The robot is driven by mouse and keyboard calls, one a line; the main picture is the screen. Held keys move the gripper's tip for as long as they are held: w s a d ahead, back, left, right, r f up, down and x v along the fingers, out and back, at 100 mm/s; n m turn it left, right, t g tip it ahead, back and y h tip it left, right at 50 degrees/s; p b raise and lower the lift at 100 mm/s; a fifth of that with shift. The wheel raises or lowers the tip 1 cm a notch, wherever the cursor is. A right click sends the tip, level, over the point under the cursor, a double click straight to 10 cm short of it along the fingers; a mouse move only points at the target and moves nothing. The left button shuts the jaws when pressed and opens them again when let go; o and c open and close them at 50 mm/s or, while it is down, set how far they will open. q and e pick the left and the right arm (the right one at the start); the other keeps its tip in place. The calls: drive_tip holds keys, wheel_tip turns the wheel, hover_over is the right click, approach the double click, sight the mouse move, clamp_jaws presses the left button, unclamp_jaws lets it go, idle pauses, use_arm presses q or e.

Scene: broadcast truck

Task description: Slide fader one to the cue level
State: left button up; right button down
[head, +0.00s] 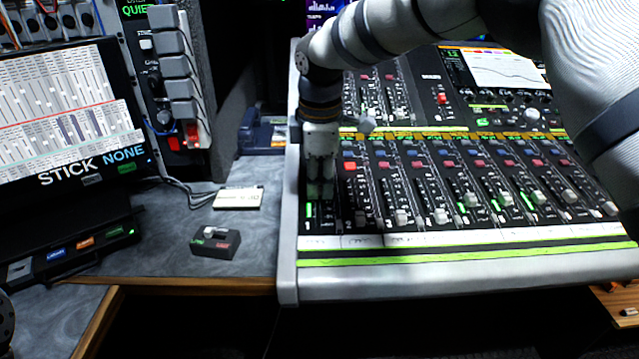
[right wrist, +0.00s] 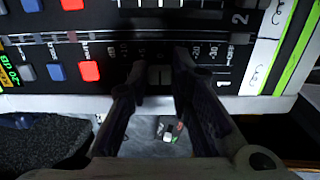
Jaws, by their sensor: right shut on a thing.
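The mixing console (head: 470,262) fills the right half of the head view, with a row of faders. Fader one is in the leftmost strip; my right gripper (head: 320,190) covers its cap in the head view. In the right wrist view, the grey cap of fader one (right wrist: 160,75) shows between the fingertips of my right gripper (right wrist: 160,68), beside a white "1" on the panel. The right gripper is shut on this cap. The cue level mark cannot be made out. My left gripper is not in view.
Neighbouring fader caps (head: 401,217) stand close to the right. The console's raised left edge (head: 290,220) is close on the left. A small dark switch box (head: 215,242) and a white card (head: 239,198) lie on the grey desk. A monitor (head: 60,110) stands far left.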

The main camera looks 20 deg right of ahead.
sight(320, 204)
drive_tip(key=c, duration=1.4)
unclamp_jaws()
drive_tip(key=shift+c, duration=0.2)
wheel_tip(320, 204, up, 12)
drive_tip(key=s, duration=0.1)
drive_tip(key=shift+s+a, duration=0.25)
drive_tip(key=shift+s, duration=0.1)
drive_tip(key=shift+f, duration=0.1)
